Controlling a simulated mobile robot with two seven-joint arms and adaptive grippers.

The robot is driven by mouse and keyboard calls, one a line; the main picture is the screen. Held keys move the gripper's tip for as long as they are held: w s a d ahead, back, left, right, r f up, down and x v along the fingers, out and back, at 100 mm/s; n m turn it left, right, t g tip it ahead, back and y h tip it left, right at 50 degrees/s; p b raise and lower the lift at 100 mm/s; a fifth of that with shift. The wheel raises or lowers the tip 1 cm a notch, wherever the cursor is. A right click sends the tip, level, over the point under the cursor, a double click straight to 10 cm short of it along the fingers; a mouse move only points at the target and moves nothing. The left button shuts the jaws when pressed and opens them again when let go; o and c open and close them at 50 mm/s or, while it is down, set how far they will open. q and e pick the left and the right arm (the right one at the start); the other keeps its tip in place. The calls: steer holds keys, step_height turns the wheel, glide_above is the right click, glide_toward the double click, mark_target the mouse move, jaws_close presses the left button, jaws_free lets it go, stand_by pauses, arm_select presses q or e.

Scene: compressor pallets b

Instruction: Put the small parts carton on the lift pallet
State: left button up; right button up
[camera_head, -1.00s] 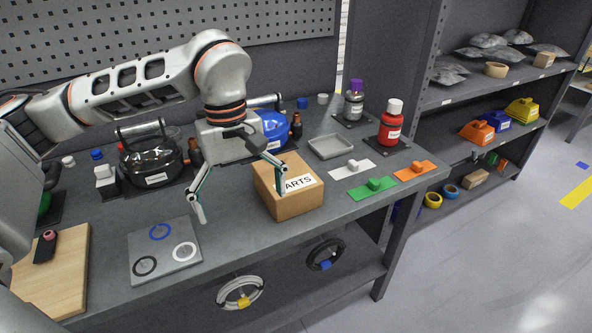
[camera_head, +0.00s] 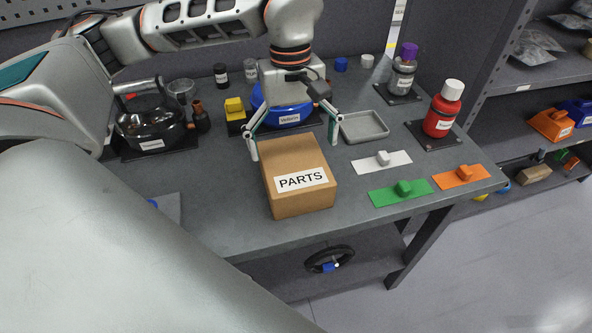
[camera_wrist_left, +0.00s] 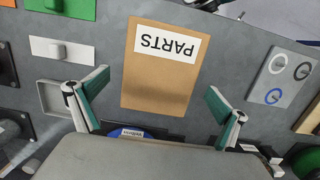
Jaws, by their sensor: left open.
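The small parts carton (camera_head: 290,205) is a brown box with a white PARTS label, standing on the grey workbench. It also shows in the left wrist view (camera_wrist_left: 156,82), upside down. My left gripper (camera_head: 293,146) is open and empty at the carton's far end. Its fingers are spread to the carton's left and right, and in the left wrist view a gap shows on each side. I cannot tell how high the fingertips are. I cannot make out a lift pallet in these views. My right gripper is not in view.
A grey tray (camera_head: 363,126) lies right of the gripper. White (camera_head: 369,163), green (camera_head: 386,195) and orange (camera_head: 448,179) plates with knobs lie right of the carton. A red bottle (camera_head: 440,115) stands farther right.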

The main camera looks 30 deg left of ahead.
mark_target(294, 161)
arm_select(q)
steer(key=f, duration=0.5)
steer(key=shift+s+d+f, duration=0.1)
steer(key=shift+s, duration=0.1)
steer(key=c, duration=1.8)
step_height(294, 161, up, 20)
steer(key=shift+r+p, duration=0.15)
steer(key=shift+p, duration=0.85)
steer(key=shift+c, duration=0.2)
